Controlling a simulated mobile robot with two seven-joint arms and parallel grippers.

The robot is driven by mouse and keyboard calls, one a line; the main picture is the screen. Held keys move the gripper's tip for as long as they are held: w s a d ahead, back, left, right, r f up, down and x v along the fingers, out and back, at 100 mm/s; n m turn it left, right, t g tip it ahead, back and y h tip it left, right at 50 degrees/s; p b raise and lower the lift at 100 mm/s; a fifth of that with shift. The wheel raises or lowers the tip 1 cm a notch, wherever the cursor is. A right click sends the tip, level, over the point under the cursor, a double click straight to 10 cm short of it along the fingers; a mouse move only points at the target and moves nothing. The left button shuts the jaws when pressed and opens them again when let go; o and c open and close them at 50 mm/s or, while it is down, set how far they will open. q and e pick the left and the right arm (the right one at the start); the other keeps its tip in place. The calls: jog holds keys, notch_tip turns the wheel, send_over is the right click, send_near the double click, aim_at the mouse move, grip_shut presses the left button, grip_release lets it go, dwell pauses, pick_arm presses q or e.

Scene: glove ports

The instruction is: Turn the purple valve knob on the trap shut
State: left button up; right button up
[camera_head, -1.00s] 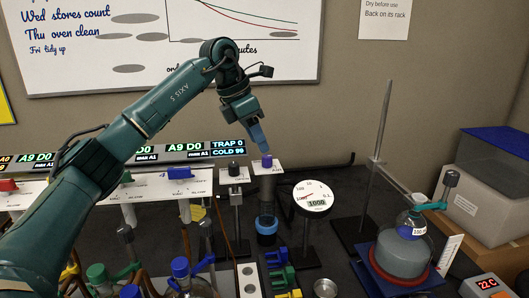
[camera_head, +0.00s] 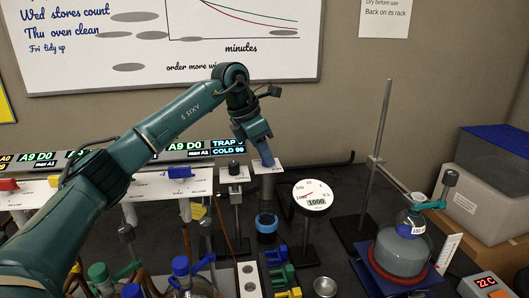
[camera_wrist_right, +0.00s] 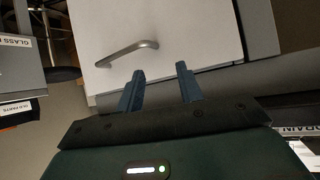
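The trap (camera_head: 267,192) stands near the middle in the head view, a grey upright column with a blue ring low down and a small white plate near its top. The purple valve knob sat on that plate a second ago and is now hidden behind the blue fingers. My left gripper (camera_head: 267,158) points down with its fingertips at the knob. The fingers are seen side-on, so their gap and any grip do not show. My right gripper (camera_wrist_right: 158,78) is in the right wrist view, open and empty, facing a white door with a metal handle (camera_wrist_right: 127,52).
A round gauge (camera_head: 313,195) reading 1000 stands just right of the trap. A black knob (camera_head: 234,167) on a post is close on its left. A blue knob (camera_head: 180,172) sits further left. A round flask (camera_head: 402,254) stands at the right by a metal rod.

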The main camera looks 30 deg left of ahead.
pick_arm(q)
grip_shut()
jog(key=shift+n, duration=0.4)
jog(key=n+y, duration=0.1)
jog(key=n, duration=0.2)
jog(key=shift+d+n+t, duration=0.1)
jog(key=shift+n+t, duration=0.2)
jog(key=shift+t, duration=0.1)
jog(key=n+y, duration=0.2)
jog(key=n, duration=0.2)
jog(key=shift+d+b, duration=0.15)
jog(key=shift+b, duration=0.25)
jog(key=n+y, duration=0.2)
jog(key=n, duration=0.3)
jog(key=shift+d+b, duration=0.15)
jog(key=shift+b, duration=0.15)
jog(key=shift+n+g+y, duration=0.6)
jog(key=shift+n+y, duration=0.1)
jog(key=shift+n, duration=1.6)
